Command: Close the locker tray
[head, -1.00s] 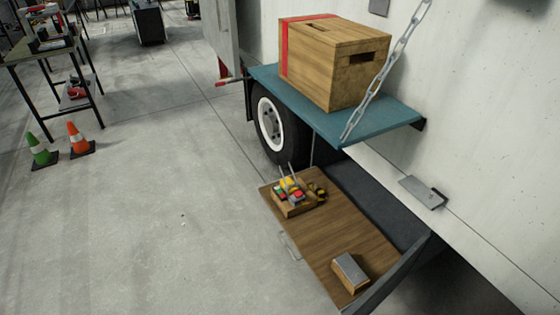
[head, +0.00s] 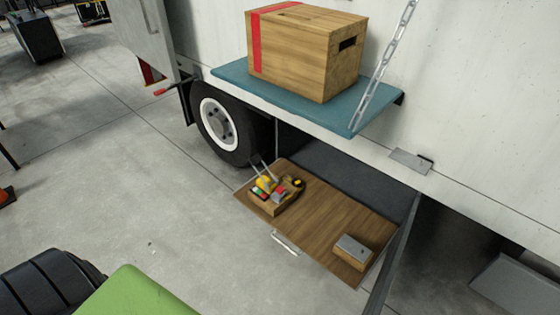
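The locker tray (head: 318,229) is a brown wooden board pulled out of the dark locker opening (head: 345,183) low in the truck's side. A metal handle (head: 286,243) sits on its front edge. On the tray are a small wooden box of coloured items (head: 272,192) at the left and a wooden block with a grey top (head: 352,250) at the right. A green and black part, seemingly my own arm, shows at the lower left, apart from the tray. Neither gripper's fingers are in view.
A teal shelf (head: 305,101) hangs above the tray on a chain (head: 384,65) and holds a wooden crate (head: 306,50) with a red stripe. A truck wheel (head: 222,124) stands left of the tray. A dark locker door (head: 393,262) stands open at its right. The floor in front is clear.

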